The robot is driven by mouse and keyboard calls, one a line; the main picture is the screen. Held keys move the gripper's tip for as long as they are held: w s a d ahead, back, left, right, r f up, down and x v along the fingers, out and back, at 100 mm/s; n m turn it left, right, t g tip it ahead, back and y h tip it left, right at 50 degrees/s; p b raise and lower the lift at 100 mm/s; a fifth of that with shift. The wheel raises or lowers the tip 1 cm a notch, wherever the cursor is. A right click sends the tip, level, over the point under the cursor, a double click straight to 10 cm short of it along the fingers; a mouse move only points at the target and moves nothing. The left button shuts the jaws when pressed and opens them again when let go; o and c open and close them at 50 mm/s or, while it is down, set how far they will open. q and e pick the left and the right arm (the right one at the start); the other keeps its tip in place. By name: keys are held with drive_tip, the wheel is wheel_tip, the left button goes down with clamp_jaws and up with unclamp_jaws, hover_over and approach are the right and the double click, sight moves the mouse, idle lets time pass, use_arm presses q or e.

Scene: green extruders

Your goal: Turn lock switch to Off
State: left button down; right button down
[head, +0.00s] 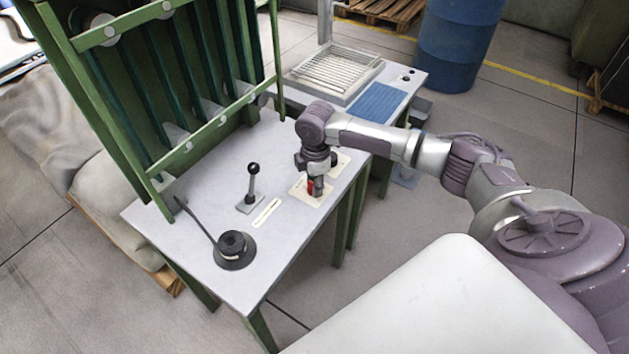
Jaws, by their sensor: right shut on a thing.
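The red lock switch (311,188) sits on a cream plate (301,197) near the right edge of the grey table. My right gripper (316,188) points down over it and is shut on it. The gripper covers much of the switch, so I cannot tell which position it is turned to. Some markings on the plate are too small to read. My left gripper is not in the head view.
A black-knobbed lever (252,184) and a round black dial with a long handle (234,249) stand on the grey table (180,240). A green frame (100,120) rises behind. A second table with a slatted tray (334,72) adjoins at the back. A blue barrel (458,45) stands beyond.

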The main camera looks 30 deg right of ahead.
drive_tip(key=m+p, duration=0.2)
drive_tip(key=p, duration=0.1)
drive_tip(key=m+p, duration=0.2)
drive_tip(key=p, duration=0.1)
drive_tip(key=m+p, duration=0.3)
drive_tip(key=shift+s+a+r, duration=0.15)
drive_tip(key=shift+a+r, duration=0.05)
drive_tip(key=shift+r, duration=0.05)
drive_tip(key=m+p, duration=0.2)
drive_tip(key=m, duration=0.1)
drive_tip(key=shift+f+m+p, duration=0.15)
drive_tip(key=shift+m+p, duration=0.15)
drive_tip(key=shift+p, duration=0.1)
drive_tip(key=shift+m+p, duration=0.3)
drive_tip(key=shift+m, duration=0.2)
drive_tip(key=shift+f, duration=0.1)
drive_tip(key=c, duration=0.8)
unclamp_jaws()
